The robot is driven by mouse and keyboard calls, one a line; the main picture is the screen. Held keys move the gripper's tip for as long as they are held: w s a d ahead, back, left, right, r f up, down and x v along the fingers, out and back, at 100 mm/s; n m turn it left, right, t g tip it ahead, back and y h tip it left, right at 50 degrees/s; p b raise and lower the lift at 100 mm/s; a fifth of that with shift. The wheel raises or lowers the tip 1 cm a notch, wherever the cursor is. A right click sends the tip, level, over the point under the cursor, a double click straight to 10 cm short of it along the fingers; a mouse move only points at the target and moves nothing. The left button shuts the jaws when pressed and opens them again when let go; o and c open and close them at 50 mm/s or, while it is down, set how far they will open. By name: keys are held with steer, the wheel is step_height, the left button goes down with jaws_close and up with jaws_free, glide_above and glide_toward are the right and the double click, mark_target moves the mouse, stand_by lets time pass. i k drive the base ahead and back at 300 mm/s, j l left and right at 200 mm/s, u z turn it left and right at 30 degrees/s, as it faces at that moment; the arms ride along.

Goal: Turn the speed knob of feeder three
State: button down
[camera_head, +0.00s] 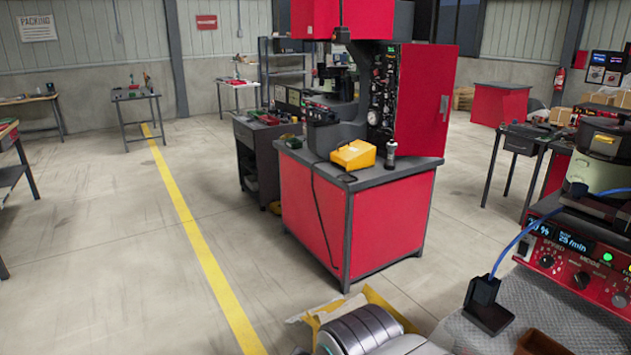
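A red control box (560,259) stands at the right edge, under a bowl feeder (606,150) that is cut off by the picture edge. Its front has a lit display (574,242), a round dark knob labelled SPEED (547,261), and a second knob labelled MODE (581,280). A green light (607,257) is lit on the panel. The speed knob is in plain sight with nothing in front of it. I cannot read a feeder number. My gripper is not in view.
A black block with a blue cable (487,303) stands on the grey bench top (545,315), near a brown bin (541,343). A red machine cabinet (315,210) stands in the middle. A ribbed silver part (360,332) is at the bottom. The floor at left is open.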

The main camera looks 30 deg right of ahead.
mark_target(546, 262)
steer(key=z, duration=2.4)
